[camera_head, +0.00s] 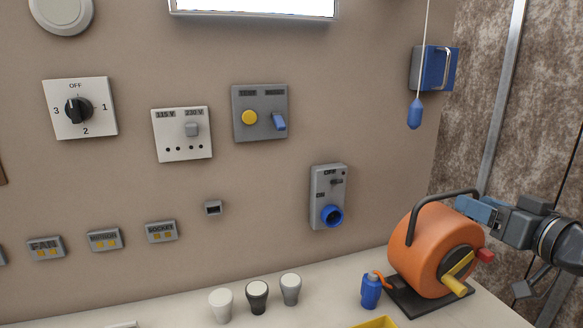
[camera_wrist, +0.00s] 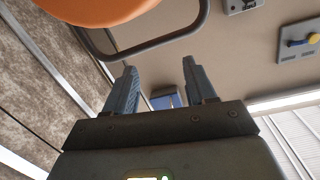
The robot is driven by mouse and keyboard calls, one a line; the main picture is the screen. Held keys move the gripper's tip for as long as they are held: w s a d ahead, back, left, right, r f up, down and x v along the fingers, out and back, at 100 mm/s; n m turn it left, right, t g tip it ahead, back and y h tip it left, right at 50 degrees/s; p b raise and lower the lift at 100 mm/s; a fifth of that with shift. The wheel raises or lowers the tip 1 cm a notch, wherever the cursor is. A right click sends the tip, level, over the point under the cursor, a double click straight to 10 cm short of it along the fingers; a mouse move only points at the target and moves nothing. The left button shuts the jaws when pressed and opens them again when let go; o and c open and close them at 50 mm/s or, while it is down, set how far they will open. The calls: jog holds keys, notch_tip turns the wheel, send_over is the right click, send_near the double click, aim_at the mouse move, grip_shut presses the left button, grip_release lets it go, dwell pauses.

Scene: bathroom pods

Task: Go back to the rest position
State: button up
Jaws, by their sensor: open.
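My gripper (camera_wrist: 158,88) shows in the wrist view with its two blue-grey fingers apart and nothing between them. In the head view my gripper (camera_head: 470,208) is at the right, by the upper right side of an orange cable reel (camera_head: 412,240) with a dark handle. The reel partly overlaps the fingertips there, and I cannot tell if they touch it. The reel (camera_wrist: 100,8) also fills the top left of the wrist view, with its handle bar beyond the left finger. A blue plug (camera_head: 371,291) stands on the counter left of the reel.
The reel rests on a dark base on the pale counter (camera_head: 190,310). The wall holds switch panels, a blue socket unit (camera_head: 328,200) and a blue box (camera_head: 434,68). A pull cord (camera_head: 415,113) hangs above the reel.

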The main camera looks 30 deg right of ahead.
jog(key=s+a+f+g, duration=0.1)
jog(key=s+a+f, duration=0.2)
jog(key=a+f, duration=0.55)
jog(key=s+a+f+g, duration=0.1)
jog(key=s+a+f, duration=0.1)
jog(key=a+f, duration=0.65)
jog(key=s+a+n+y, duration=0.5)
jog(key=s+a, duration=1)
jog(key=s, duration=0.2)
jog(key=shift+s+a+r+n+t, duration=0.3)
jog(key=shift+s, duration=0.05)
